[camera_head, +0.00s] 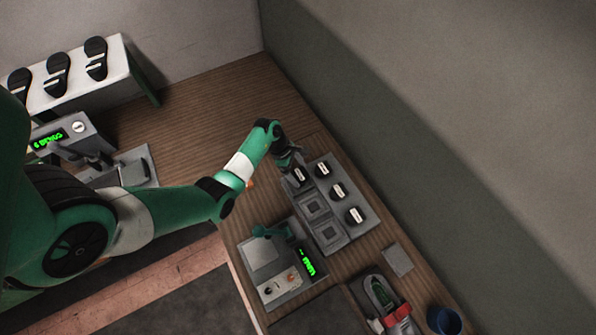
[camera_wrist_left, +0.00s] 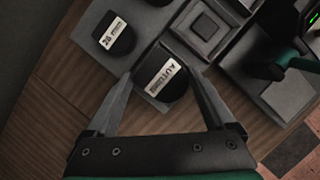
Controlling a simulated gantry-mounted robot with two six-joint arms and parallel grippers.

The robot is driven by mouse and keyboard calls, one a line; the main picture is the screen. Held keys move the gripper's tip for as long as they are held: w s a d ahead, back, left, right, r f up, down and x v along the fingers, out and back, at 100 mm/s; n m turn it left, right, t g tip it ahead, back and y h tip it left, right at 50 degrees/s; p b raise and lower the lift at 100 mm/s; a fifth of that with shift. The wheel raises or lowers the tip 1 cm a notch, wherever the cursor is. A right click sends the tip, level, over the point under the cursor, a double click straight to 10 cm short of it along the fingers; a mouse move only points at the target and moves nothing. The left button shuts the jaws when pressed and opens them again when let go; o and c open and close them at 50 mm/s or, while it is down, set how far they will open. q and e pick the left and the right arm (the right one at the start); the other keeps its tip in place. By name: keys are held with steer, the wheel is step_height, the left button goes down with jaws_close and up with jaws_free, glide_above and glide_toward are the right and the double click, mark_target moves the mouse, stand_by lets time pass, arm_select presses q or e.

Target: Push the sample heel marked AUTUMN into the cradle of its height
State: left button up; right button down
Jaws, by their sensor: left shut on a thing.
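Two empty square cradles (camera_head: 315,207) (camera_head: 327,232) lie on the block. My right gripper is not in view.
More labelled black heels (camera_head: 338,190) sit along the block's right row. A grey device with a green display (camera_head: 307,262) stands at the block's left. Shoe soles (camera_head: 57,75) rest on a far shelf.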

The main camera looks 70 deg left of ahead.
arm_select(q)
steer(key=shift+f, duration=0.35)
stand_by(0.4)
steer(key=shift+f, duration=0.15)
steer(key=shift+f+b, duration=0.5)
steer(key=shift+f, duration=0.1)
steer(key=shift+f, duration=0.15)
steer(key=shift+f+b, duration=0.55)
steer(key=shift+f, duration=0.1)
steer(key=shift+f, duration=0.25)
stand_by(0.4)
steer(key=shift+f, duration=0.4)
stand_by(2.6)
